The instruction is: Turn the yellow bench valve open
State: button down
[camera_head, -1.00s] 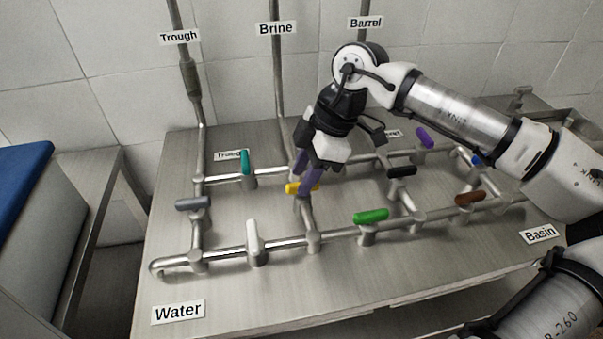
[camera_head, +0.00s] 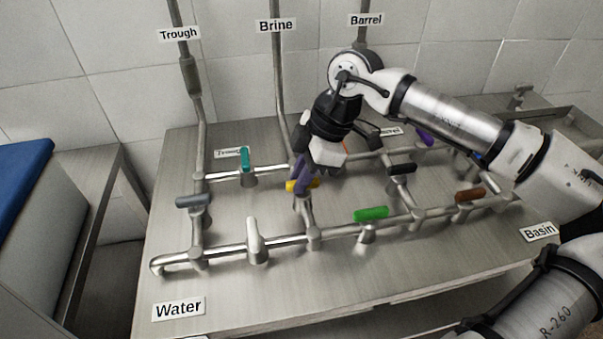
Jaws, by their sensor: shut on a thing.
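The yellow valve handle (camera_head: 295,186) sits on a short pipe linking the back and front pipe runs, near the middle of the steel bench. It lies roughly left-right in the picture, across that pipe. My gripper (camera_head: 301,184) reaches down onto it from above, with its purple fingers shut on the handle. The fingers hide part of the handle, mainly its middle.
Other handles stand close by: teal (camera_head: 245,159), grey (camera_head: 193,201), white (camera_head: 253,236), green (camera_head: 371,213), black (camera_head: 402,168), brown (camera_head: 470,195) and purple (camera_head: 425,137). The front left of the bench (camera_head: 235,300) is clear around the Water label (camera_head: 178,308).

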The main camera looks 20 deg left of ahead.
jog(key=n+h+b, duration=0.1)
jog(key=n, duration=0.2)
jog(key=shift+g, duration=0.4)
jog(key=n+h, duration=0.1)
jog(key=n, duration=0.2)
jog(key=n+g+h+b, duration=0.1)
jog(key=n, duration=0.1)
jog(key=shift+n, duration=0.4)
jog(key=n, duration=0.2)
jog(key=n+h, duration=0.1)
jog(key=n, duration=0.1)
jog(key=shift+d+h, duration=0.1)
jog(key=shift+h, duration=0.2)
jog(key=n, duration=0.2)
jog(key=n+h+b, duration=0.1)
jog(key=n, duration=0.1)
jog(key=shift+n+t+h, duration=0.3)
jog(key=shift+r+n, duration=0.1)
jog(key=shift+n, duration=0.2)
jog(key=c, duration=1.4)
grip_release()
